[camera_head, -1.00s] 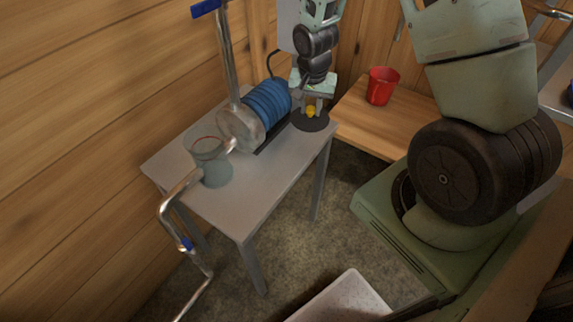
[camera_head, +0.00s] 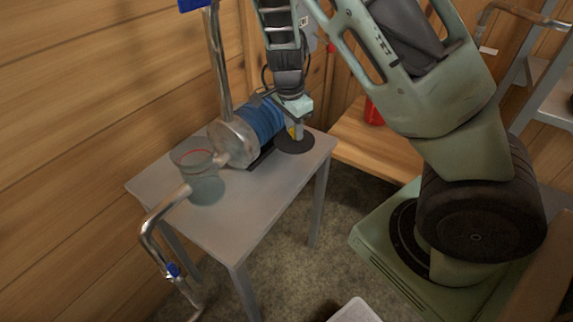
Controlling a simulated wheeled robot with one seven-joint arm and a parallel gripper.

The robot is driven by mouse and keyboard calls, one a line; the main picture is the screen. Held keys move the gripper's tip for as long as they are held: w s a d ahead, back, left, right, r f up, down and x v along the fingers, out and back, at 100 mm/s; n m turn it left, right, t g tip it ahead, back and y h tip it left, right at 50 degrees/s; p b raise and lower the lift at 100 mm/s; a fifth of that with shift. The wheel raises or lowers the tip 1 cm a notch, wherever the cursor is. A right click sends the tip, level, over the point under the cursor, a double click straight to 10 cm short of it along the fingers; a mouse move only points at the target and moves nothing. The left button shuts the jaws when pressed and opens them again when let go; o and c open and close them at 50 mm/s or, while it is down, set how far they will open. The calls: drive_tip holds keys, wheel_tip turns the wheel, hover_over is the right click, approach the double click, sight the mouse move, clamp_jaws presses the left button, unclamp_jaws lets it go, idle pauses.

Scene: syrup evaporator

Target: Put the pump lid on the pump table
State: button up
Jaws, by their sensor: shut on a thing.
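The pump lid (camera_head: 296,146) is a dark round disc with a small yellow knob on top. It is at the far right end of the grey metal pump table (camera_head: 225,222), right beside the blue pump motor (camera_head: 264,120). My gripper (camera_head: 297,131) points down from above and is shut on the lid's knob, which it partly hides. The lid looks level and at or just above the tabletop; I cannot tell whether it touches.
A wooden bench (camera_head: 365,145) with a red cup (camera_head: 373,112), partly hidden by my arm, is at the right. The table's front part is clear.

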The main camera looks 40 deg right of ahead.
sight(293, 141)
wheel_tip(293, 141, down, 7)
drive_tip(key=shift+f+b, duration=0.2)
drive_tip(key=shift+b, duration=0.35)
drive_tip(key=shift+f, duration=0.1)
drive_tip(key=o, duration=1)
drive_tip(key=shift+o, duration=0.2)
